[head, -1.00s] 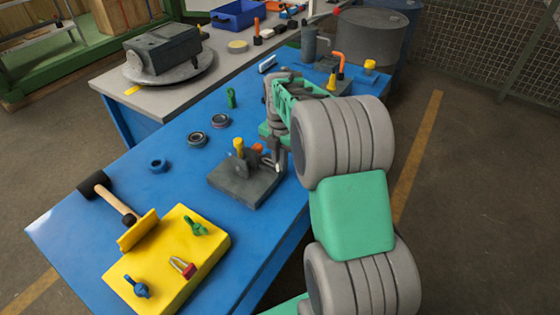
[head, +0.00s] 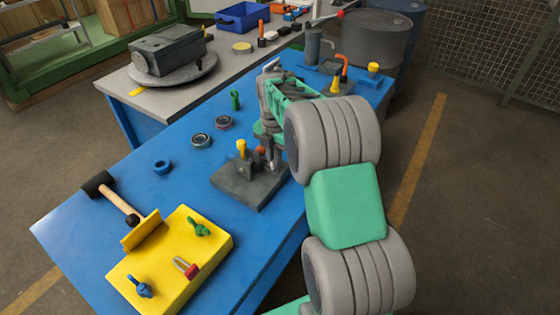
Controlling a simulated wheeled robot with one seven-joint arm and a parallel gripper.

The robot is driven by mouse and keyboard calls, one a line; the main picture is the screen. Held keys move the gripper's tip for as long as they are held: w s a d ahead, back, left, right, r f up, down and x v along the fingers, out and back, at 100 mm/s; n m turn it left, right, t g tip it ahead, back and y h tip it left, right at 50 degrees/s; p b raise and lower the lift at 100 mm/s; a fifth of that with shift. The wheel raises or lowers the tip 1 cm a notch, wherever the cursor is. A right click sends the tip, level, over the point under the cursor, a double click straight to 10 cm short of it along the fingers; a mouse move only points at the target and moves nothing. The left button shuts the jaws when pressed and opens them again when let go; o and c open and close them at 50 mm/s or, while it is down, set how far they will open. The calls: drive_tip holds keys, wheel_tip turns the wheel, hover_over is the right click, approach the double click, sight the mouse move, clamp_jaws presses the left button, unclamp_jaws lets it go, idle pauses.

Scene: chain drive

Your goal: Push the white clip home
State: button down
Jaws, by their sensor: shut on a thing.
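My gripper (head: 273,161) is low at the right side of a dark grey fixture (head: 237,190), close to its upright parts. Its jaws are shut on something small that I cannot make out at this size. The fixture stands on the blue table and carries a yellow-topped post (head: 241,148) and an orange-red part (head: 261,151). A small whitish piece (head: 271,65) shows at the far side of the table, beside my arm; I cannot tell whether it is the white clip. My arm hides the area right of the fixture.
A yellow block (head: 180,258) with green, red and blue parts stands at the front. A blue ring (head: 161,167) and two dark rings (head: 201,140) lie on the blue table (head: 85,235). The table's left part is mostly clear.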

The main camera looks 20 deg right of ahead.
drive_tip(key=c, duration=1.5)
unclamp_jaws()
drive_tip(key=shift+w+a, duration=0.1)
drive_tip(key=shift+w, duration=0.1)
drive_tip(key=shift+r, duration=0.1)
wheel_tip(320, 180, up, 8)
drive_tip(key=shift+f+b, duration=0.1)
drive_tip(key=shift+b, duration=0.35)
drive_tip(key=shift+s+a+r+m, duration=0.2)
drive_tip(key=shift+s+a+m, duration=0.1)
drive_tip(key=shift+m, duration=0.1)
drive_tip(key=s+a+m+t, duration=0.1)
drive_tip(key=s+a+m, duration=0.2)
drive_tip(key=s+m, duration=0.4)
drive_tip(key=s+a+f+m+t, duration=0.1)
drive_tip(key=s+a+m, duration=0.1)
drive_tip(key=s+m, duration=0.5)
drive_tip(key=s+a+m+t, duration=0.1)
drive_tip(key=s+a+m, duration=0.2)
drive_tip(key=s+m, duration=0.4)
drive_tip(key=shift+s+a+f+m, duration=0.1)
drive_tip(key=shift+a+m, duration=0.1)
drive_tip(key=shift+m, duration=0.45)
drive_tip(key=shift+s+a+f+m, duration=0.1)
drive_tip(key=shift+a+m, duration=0.05)
drive_tip(key=shift+m, duration=0.5)
